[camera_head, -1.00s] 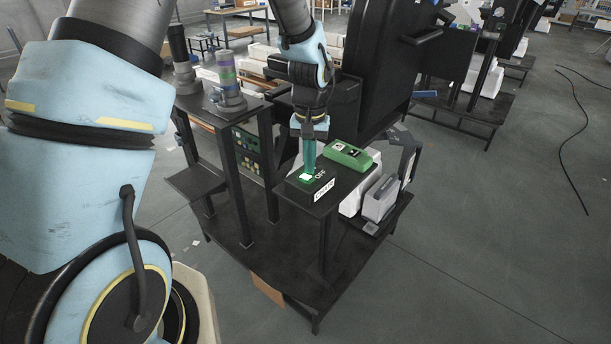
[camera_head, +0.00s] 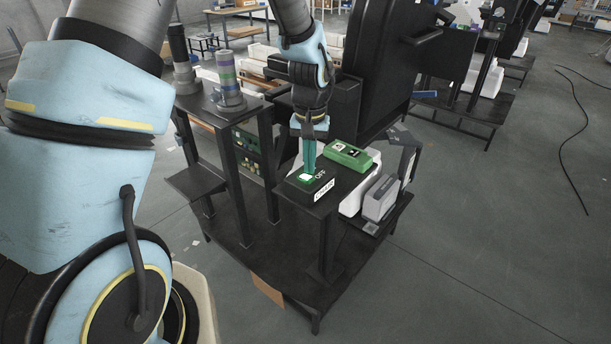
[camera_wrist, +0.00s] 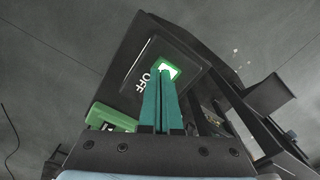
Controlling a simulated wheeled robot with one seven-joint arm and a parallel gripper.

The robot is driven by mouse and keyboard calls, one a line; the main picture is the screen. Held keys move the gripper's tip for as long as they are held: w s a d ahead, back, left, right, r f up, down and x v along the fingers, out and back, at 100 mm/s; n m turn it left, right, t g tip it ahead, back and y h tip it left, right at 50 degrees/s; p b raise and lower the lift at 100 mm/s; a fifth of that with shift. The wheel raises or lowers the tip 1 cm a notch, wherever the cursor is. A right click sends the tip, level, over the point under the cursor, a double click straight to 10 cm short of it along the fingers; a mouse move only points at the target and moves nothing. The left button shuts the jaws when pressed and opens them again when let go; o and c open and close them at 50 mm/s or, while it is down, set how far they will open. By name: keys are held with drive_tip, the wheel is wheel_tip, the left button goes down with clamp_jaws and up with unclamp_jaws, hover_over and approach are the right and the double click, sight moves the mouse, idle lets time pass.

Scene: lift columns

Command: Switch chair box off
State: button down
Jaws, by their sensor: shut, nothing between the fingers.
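The chair box is a dark box with a green-rimmed, lit white switch (camera_head: 305,178) and the word OFF beside it.
A green box (camera_head: 349,155) with a dark top panel lies just behind the switch box. A grey device (camera_head: 380,198) stands to the right. A taller stand with a striped cylinder (camera_head: 229,82) is at the left. Open floor lies to the right.

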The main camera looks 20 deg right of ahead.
sight(309, 178)
drive_tip(key=shift+f+b, duration=0.6)
drive_tip(key=shift+f, duration=0.3)
idle(0.6)
drive_tip(key=shift+r+p, duration=2.7)
drive_tip(key=shift+r, duration=0.9)
drive_tip(key=w+a+r+n, duration=0.1)
drive_tip(key=a+r, duration=0.2)
drive_tip(key=a, duration=0.5)
drive_tip(key=w+a+r+n, duration=0.1)
drive_tip(key=a+r+n, duration=0.15)
drive_tip(key=a, duration=0.65)
drive_tip(key=s+a+r, duration=0.1)
drive_tip(key=s+a, duration=0.2)
drive_tip(key=a, duration=0.3)
drive_tip(key=s+a+r+n+t, duration=0.1)
drive_tip(key=s+a+r, duration=0.1)
drive_tip(key=a, duration=0.5)
drive_tip(key=shift+s+r+t, duration=0.15)
drive_tip(key=shift+s+t, duration=0.15)
drive_tip(key=shift+s, duration=0.15)
drive_tip(key=shift+n, duration=0.25)
